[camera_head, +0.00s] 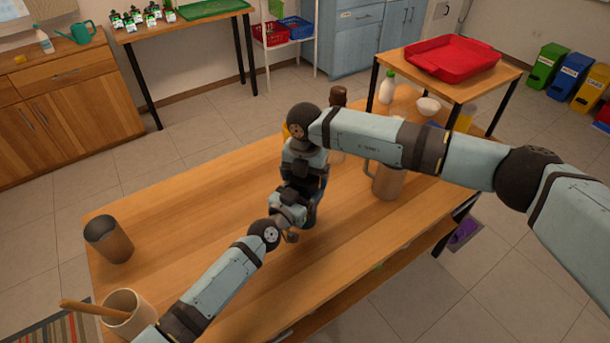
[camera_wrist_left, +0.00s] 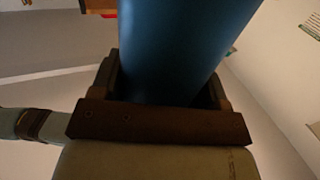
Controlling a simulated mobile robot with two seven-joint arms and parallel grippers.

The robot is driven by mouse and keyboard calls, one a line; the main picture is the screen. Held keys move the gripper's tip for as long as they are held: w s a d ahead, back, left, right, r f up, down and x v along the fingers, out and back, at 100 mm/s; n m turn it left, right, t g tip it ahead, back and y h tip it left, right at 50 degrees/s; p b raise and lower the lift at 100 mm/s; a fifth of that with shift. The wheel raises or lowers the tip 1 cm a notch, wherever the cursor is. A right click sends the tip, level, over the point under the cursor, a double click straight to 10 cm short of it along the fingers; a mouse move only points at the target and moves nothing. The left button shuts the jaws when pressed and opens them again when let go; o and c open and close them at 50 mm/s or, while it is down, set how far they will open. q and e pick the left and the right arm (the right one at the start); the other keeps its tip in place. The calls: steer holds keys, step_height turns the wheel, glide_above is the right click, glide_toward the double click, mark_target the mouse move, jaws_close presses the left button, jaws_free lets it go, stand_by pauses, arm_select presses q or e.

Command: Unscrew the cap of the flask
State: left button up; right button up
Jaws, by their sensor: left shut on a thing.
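The flask is a dark blue cylinder (camera_wrist_left: 185,45) between the two fingers of my left gripper (camera_wrist_left: 163,85) in the left wrist view. The gripper is shut on its body. In the head view a small dark part of the flask (camera_head: 312,213) shows beside the left hand, above the wooden table. My right gripper (camera_head: 296,190) points down directly over the flask, at its top. The right hand and wrist hide the cap, and its fingers cannot be made out, so I cannot tell whether they are shut on the cap.
A dark cup (camera_head: 108,240) and a pale pot with a wooden handle (camera_head: 128,310) stand at the table's left. A metal jug (camera_head: 386,180), a brown bottle (camera_head: 338,97), a white bottle (camera_head: 387,88) and a white bowl (camera_head: 428,106) stand right and behind. The table's left middle is clear.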

steer(key=shift+o, duration=0.6)
steer(key=shift+r, duration=2.4)
steer(key=shift+c, duration=0.3)
step_height(320, 180, up, 3)
steer(key=m, duration=0.3)
steer(key=shift+f, duration=3.9)
steer(key=c, duration=0.9)
steer(key=shift+n, duration=1.5)
steer(key=shift+c, duration=0.2)
steer(key=o, duration=1)
